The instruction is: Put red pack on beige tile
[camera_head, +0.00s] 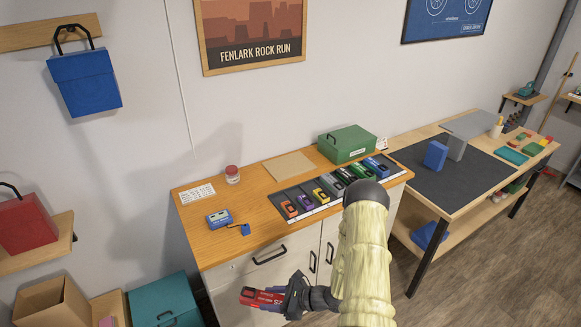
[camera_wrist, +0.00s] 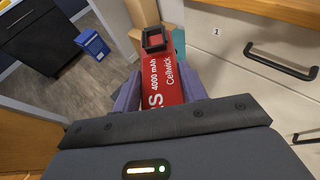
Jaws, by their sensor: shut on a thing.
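The red pack (camera_head: 262,297) is in my gripper (camera_head: 284,297), low in front of the wooden cabinet's drawer. In the wrist view the red pack (camera_wrist: 172,75) lies between the fingers, with white lettering reading "4000 mAh" and "Cellwick". My gripper (camera_wrist: 162,92) is shut on it, and its black frame hides the pack's near end. The beige tile (camera_head: 289,165) lies flat on the cabinet top (camera_head: 195,241), at the back, left of the green box. The tile is bare. The pack is away from the tile, lower and nearer to me.
A jar (camera_head: 232,174), a white card (camera_head: 198,194) and a green box (camera_head: 347,144) stand near the back. The drawer handle (camera_wrist: 265,66) sticks out near my gripper.

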